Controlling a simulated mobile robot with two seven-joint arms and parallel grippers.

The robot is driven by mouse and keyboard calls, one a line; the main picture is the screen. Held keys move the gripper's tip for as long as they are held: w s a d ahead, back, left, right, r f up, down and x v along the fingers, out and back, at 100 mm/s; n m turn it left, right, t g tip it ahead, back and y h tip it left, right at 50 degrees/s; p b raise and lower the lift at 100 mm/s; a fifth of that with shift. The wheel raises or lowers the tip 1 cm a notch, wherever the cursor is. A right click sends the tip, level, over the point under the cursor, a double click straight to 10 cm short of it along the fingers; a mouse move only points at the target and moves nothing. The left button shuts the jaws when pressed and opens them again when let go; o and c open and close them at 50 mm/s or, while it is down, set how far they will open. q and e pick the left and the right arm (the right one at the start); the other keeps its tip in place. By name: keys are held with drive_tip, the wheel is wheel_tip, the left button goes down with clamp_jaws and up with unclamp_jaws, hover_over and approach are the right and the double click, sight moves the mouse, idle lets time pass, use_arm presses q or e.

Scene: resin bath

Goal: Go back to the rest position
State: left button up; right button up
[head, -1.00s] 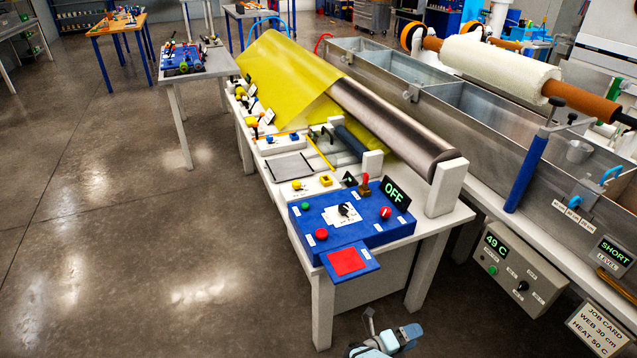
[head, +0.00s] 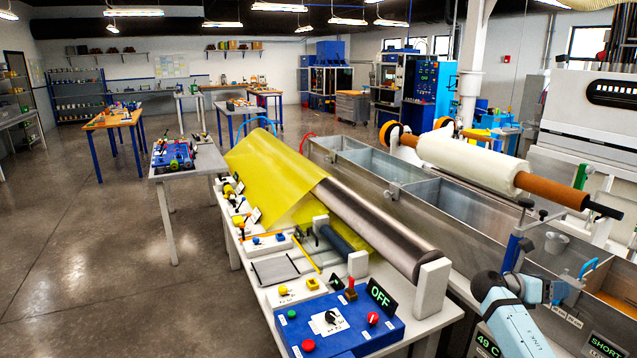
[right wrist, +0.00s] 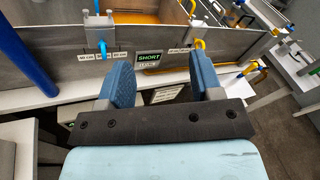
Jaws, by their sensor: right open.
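My right gripper (head: 562,290) shows at the lower right of the head view, at the end of my pale blue arm, in front of the long metal bath (head: 455,220). In the right wrist view my right gripper (right wrist: 164,78) has its two blue fingers wide apart with nothing between them. Beyond the fingers are the bath's front wall (right wrist: 65,58) and the green-lettered SHORT level display (right wrist: 150,58). My left gripper is not in view.
A white bench (head: 437,310) carries a blue control box (head: 345,325) with an OFF sign, a metal roller (head: 385,230) and yellow film (head: 275,170). A white roll (head: 470,165) lies above the bath. Open floor (head: 90,260) is at the left.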

wheel_tip(320, 180, up, 4)
drive_tip(key=s+d+m, duration=0.1)
drive_tip(key=d, duration=0.1)
drive_tip(key=w+a+f+m+t+y, duration=0.3)
drive_tip(key=w+a+m+t+y, duration=0.3)
drive_tip(key=w+m+t+y, duration=0.4)
drive_tip(key=w+a+r+m+t+y, duration=0.55)
drive_tip(key=a+m+t, duration=0.2)
drive_tip(key=m, duration=0.25)
drive_tip(key=s+a+f+n+g+y, duration=0.1)
drive_tip(key=s+a+f, duration=0.4)
drive_tip(key=s+f, duration=0.25)
drive_tip(key=s+a+f+g+y, duration=0.1)
drive_tip(key=s+a+f, duration=0.4)
drive_tip(key=s+f, duration=0.3)
drive_tip(key=s+a+f+n+g+y, duration=0.1)
drive_tip(key=s+a+f+g, duration=0.1)
drive_tip(key=s+a+f, duration=0.6)
drive_tip(key=s+a+f+g, duration=0.1)
drive_tip(key=s+a+f, duration=0.1)
drive_tip(key=s, duration=0.6)
drive_tip(key=s+a+f+m+y, duration=0.1)
drive_tip(key=s+f, duration=0.3)
drive_tip(key=s, duration=0.5)
drive_tip(key=s+a+f+g, duration=0.1)
drive_tip(key=s+a, duration=0.3)
drive_tip(key=s, duration=0.4)
drive_tip(key=shift+s+f+g+y, duration=0.35)
drive_tip(key=shift+f, duration=0.55)
